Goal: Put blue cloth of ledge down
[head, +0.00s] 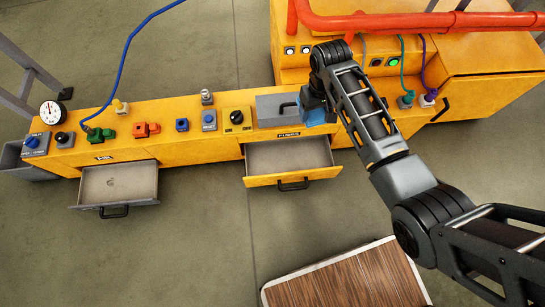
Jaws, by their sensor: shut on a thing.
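The blue cloth (318,117) shows as a small light-blue patch just below my gripper, at the top of the yellow ledge (200,150). My gripper (316,106) points down there and is shut on the blue cloth. Its fingertips are mostly hidden by the gripper body and wrist. I cannot tell whether the cloth touches the ledge top or hangs just above it.
Below, a drawer (290,160) stands open; another open drawer (118,185) is at left. Red pipes (400,23) run behind. A wood-topped cart (350,283) stands in front. Floor between is clear.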

